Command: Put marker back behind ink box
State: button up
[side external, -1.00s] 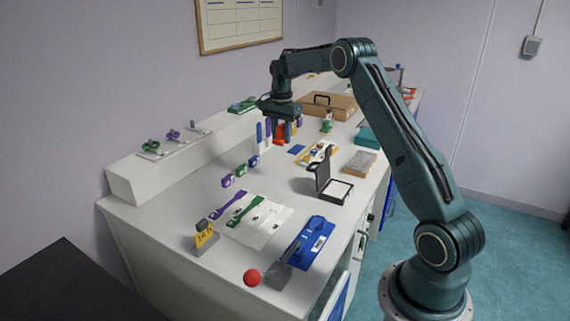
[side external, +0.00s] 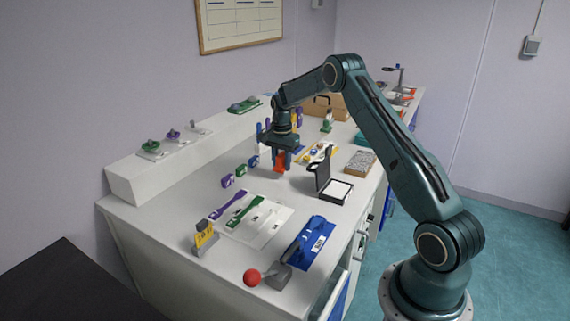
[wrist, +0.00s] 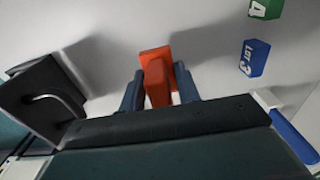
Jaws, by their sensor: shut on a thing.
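My gripper (side external: 281,168) is shut on an orange-red block (side external: 279,161), which I take to be the marker. In the wrist view the orange-red block (wrist: 157,82) sits between the two fingers, with its far end sticking out past them. The black ink box (side external: 333,190) lies open with a white pad inside and its lid standing up, to the right of my gripper in the side view. Its dark lid (wrist: 42,95) shows at the left in the wrist view. The held block is beside the ink box, apart from it; its exact height above the bench is hard to tell.
A blue lettered block (side external: 253,161), a green block (side external: 240,171) and a purple block (side external: 227,181) stand left of my gripper. A yellow board (side external: 320,152) lies behind the ink box.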

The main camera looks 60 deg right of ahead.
aim_at(281, 154)
jog(key=shift+f, duration=1.05)
jog(key=shift+f, duration=0.15)
jog(key=o, duration=0.8)
notch_tip(281, 154, up, 12)
jog(key=shift+r, duration=0.2)
